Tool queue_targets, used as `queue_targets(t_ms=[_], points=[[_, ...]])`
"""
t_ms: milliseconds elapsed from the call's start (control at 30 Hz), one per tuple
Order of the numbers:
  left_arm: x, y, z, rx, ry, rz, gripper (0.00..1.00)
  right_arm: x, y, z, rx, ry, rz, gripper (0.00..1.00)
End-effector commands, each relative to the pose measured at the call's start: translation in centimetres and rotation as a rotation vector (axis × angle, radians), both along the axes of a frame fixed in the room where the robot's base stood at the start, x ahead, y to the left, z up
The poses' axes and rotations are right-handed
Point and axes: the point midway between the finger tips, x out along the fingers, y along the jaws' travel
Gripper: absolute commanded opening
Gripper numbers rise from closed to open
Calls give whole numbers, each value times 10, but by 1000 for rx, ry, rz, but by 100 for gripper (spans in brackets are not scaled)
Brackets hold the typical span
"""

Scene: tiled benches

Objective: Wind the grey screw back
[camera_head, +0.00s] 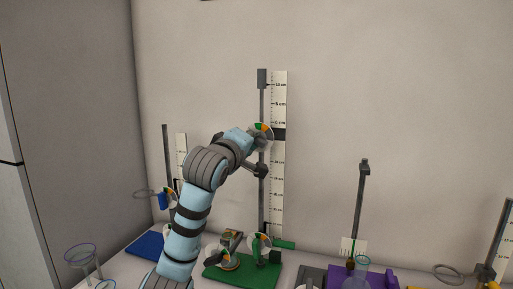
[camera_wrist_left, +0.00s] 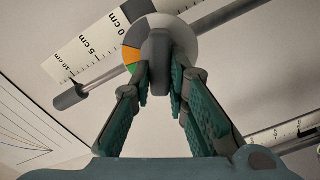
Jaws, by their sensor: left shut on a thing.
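The grey screw (camera_wrist_left: 157,50) is a dark grey wing in front of a round dial disc (camera_wrist_left: 184,36) with white, grey, orange and green sectors. In the left wrist view its lower end is between the two green fingers of my left gripper (camera_wrist_left: 161,84), which is shut on it. In the head view the dial disc (camera_head: 267,131) sits on a tall upright rod (camera_head: 262,95) beside a white centimetre scale (camera_head: 279,100), near its middle. My left gripper (camera_head: 257,141) reaches it from the left, partly hiding the disc. My right gripper is out of view.
The rod rises from a green base (camera_head: 243,274) with another coloured dial (camera_head: 258,246) low on it. A shorter stand with a scale (camera_head: 182,150) is behind my arm at left. Glassware (camera_head: 80,251), a purple block (camera_head: 379,280) and more stands line the bench.

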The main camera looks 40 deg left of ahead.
Motion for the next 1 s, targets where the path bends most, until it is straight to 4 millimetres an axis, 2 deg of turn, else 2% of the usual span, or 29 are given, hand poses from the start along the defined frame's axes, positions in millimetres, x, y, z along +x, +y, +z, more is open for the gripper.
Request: queue_targets(t_ms=[67, 367, 500, 533, 667, 1000], points=[[0, 1, -3, -46, -14, 1, 0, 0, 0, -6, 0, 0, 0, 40], [0, 0, -2, -65, -19, 1, 0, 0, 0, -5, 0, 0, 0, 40], [0, 0, -4, -138, -47, 0, 0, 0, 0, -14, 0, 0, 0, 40], [0, 0, -3, -142, -48, 0, 18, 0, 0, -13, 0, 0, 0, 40], [0, 1, -2, -139, -48, 0, 38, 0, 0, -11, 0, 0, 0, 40], [-4, 0, -1, -137, -47, 1, 38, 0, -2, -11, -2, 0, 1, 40]])
